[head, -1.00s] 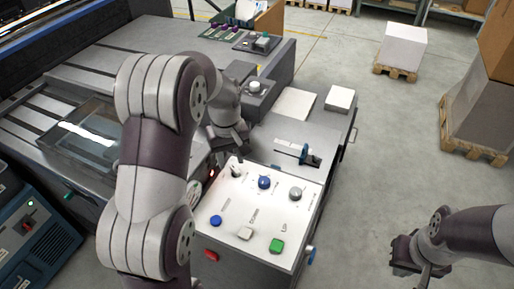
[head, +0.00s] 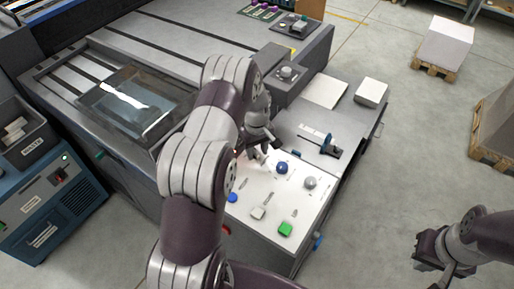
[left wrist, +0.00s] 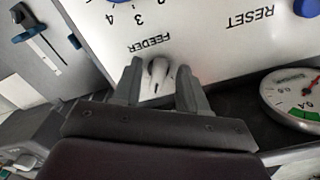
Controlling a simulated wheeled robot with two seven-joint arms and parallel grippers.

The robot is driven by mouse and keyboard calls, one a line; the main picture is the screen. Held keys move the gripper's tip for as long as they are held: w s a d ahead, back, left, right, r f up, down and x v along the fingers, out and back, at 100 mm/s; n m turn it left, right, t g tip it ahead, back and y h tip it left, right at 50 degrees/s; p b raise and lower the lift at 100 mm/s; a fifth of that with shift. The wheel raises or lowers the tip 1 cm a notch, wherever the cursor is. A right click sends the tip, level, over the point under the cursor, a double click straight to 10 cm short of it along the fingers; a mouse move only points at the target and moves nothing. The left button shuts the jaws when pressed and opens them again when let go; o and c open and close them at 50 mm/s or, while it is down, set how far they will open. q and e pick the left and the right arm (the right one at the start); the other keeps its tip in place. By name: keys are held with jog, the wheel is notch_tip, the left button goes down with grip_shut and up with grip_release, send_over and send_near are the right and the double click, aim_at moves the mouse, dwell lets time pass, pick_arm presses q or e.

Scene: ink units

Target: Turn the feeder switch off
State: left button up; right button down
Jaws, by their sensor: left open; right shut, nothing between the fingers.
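The feeder switch (left wrist: 157,69) is a small grey rotary knob below the upside-down FEEDER label in the left wrist view. It sits on the white control panel (head: 262,196). My left gripper (left wrist: 160,80) is open, with one fingertip on each side of the knob. Whether the fingers touch it I cannot tell. In the head view my left gripper (head: 257,148) is at the panel's far left corner, partly behind my own arm, and the switch is hard to make out there. My right gripper (head: 431,256) is shut and empty, off to the right above the floor.
Near the switch are a blue knob (head: 282,168), a grey knob (head: 310,183), a blue button (head: 233,197), a white button (head: 258,213) and a green button (head: 285,229). A round gauge (left wrist: 293,95) and a blue-handled slider (left wrist: 38,29) flank the left gripper.

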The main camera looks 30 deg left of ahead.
pick_arm(q)
grip_shut()
jog(key=shift+w, duration=0.1)
jog(key=n+b, duration=0.1)
jog(key=n, duration=0.4)
jog(key=shift+w+n, duration=0.15)
jog(key=shift+n, duration=0.25)
jog(key=n+b, duration=0.1)
jog(key=n, duration=0.4)
jog(key=shift+w+n, duration=0.15)
jog(key=shift+n, duration=0.55)
grip_release()
